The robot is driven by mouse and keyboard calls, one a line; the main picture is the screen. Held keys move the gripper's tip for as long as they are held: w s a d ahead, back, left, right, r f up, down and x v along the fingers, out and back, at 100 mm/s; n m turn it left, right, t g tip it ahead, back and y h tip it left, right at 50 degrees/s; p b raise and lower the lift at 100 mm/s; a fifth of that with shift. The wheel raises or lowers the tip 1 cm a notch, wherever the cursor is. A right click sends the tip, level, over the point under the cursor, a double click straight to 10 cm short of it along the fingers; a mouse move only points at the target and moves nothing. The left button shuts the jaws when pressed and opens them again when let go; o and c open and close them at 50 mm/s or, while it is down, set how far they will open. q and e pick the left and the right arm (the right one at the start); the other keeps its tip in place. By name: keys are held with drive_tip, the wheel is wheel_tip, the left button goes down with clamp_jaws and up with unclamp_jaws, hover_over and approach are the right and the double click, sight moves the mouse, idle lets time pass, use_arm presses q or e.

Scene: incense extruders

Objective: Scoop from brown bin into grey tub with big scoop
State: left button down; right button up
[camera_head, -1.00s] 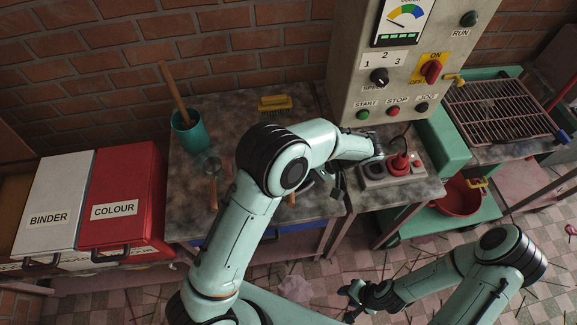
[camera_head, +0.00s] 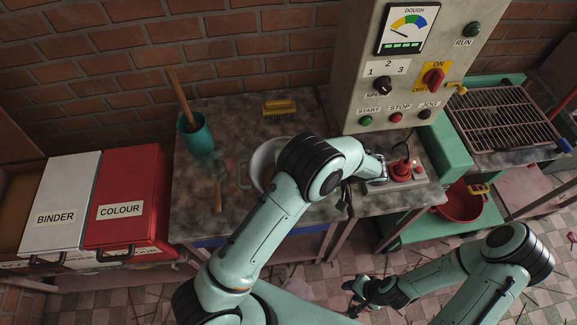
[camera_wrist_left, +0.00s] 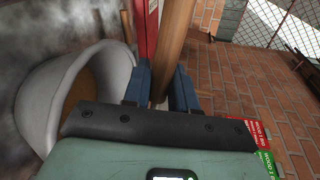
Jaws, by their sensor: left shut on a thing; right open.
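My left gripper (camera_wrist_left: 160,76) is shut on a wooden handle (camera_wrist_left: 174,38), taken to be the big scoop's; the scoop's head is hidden. The grey tub (camera_wrist_left: 112,62) stands beside the gripper in the left wrist view, with brown matter inside. In the head view the tub (camera_head: 258,165) sits on the workbench, partly behind my left arm. That arm reaches right across the bench, and its fingers and the held scoop cannot be made out there. A brown bin (camera_head: 28,190) shows partly at the left edge. My right gripper (camera_head: 360,292) is open and empty, low in front of the bench.
White BINDER (camera_head: 62,205) and red COLOUR (camera_head: 125,200) bins stand left of the bench. A teal cup (camera_head: 195,135), wooden-handled tool (camera_head: 218,195) and yellow brush (camera_head: 280,109) are on the bench. A control box (camera_head: 405,75) and red-knobbed unit (camera_head: 402,172) stand right.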

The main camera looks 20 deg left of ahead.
drive_tip(key=shift+s, duration=0.1)
use_arm(q)
drive_tip(key=t+h+b, duration=0.1)
drive_tip(key=h, duration=0.2)
drive_tip(key=r+t+h+b, duration=0.1)
drive_tip(key=t+h+b, duration=0.1)
drive_tip(key=h, duration=0.1)
drive_tip(key=shift+s+r+h, duration=0.15)
drive_tip(key=shift+s+h, duration=0.05)
drive_tip(key=shift+h, duration=0.1)
wheel_tip(320, 180, up, 2)
drive_tip(key=t+h+b, duration=0.2)
drive_tip(key=h+b, duration=0.1)
drive_tip(key=h, duration=0.1)
drive_tip(key=t+h+b, duration=0.2)
drive_tip(key=h+b, duration=0.2)
drive_tip(key=h, duration=0.1)
drive_tip(key=shift+w+a, duration=0.1)
drive_tip(key=shift+a, duration=0.05)
drive_tip(key=shift+r+h+b, duration=0.2)
drive_tip(key=shift+h+b, duration=0.1)
drive_tip(key=shift+b, duration=0.1)
drive_tip(key=shift+r, duration=0.15)
drive_tip(key=shift+w, duration=0.15)
use_arm(e)
drive_tip(key=s+f+g, duration=0.1)
drive_tip(key=s+f, duration=0.8)
drive_tip(key=f, duration=0.4)
